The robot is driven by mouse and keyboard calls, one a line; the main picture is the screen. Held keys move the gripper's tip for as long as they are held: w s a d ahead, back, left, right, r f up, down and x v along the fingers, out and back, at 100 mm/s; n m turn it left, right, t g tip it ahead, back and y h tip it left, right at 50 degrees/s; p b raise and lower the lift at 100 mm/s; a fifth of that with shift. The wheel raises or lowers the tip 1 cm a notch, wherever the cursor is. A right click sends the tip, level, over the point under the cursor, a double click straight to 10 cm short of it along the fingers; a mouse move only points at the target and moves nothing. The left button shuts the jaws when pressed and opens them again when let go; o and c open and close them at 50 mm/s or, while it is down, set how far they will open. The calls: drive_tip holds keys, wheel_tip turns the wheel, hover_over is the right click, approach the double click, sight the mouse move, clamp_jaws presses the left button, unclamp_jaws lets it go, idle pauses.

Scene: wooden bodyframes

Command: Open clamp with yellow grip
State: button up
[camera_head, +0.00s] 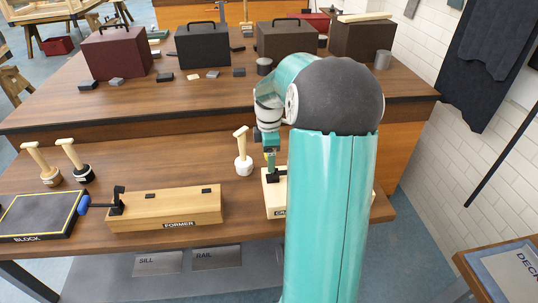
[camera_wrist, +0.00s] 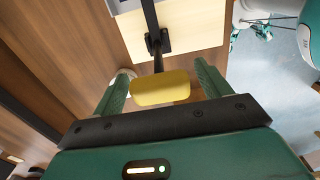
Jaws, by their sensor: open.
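The clamp with the yellow grip (camera_wrist: 160,88) shows in the wrist view. Its black lever (camera_wrist: 151,18) and black bracket (camera_wrist: 158,42) are on a pale wooden block (camera_wrist: 195,25). My gripper (camera_wrist: 160,72) is open, with one green finger on each side of the yellow grip. Gaps show between the grip and both fingers. In the head view my gripper (camera_head: 270,158) is above the pale block (camera_head: 270,201), whose label is mostly hidden by my teal arm. The arm also hides most of this clamp there.
A wooden block marked FORMER (camera_head: 180,210) has a clamp with a blue grip (camera_head: 83,205). A black board marked BLOCK (camera_head: 38,218) lies at left. Several cases (camera_head: 203,45) sit on the raised back bench.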

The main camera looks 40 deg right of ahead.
drive_tip(key=shift+f, duration=0.15)
drive_tip(key=c, duration=1.4)
drive_tip(key=shift+w+a, duration=0.1)
drive_tip(key=shift+a, duration=0.05)
drive_tip(key=shift+w+a+f+g+h, duration=0.55)
drive_tip(key=shift+a+f+g+h, duration=0.4)
drive_tip(key=shift+h, duration=0.6)
drive_tip(key=shift+w+a+f+g+h, duration=0.7)
drive_tip(key=shift+g+h, duration=0.4)
drive_tip(key=shift+h, duration=0.4)
drive_tip(key=shift+w+a+f+g+h, duration=0.4)
drive_tip(key=shift+a+f+g+h, duration=0.5)
drive_tip(key=shift+h, duration=0.65)
drive_tip(key=shift+d+f, duration=0.1)
drive_tip(key=shift+d, duration=0.05)
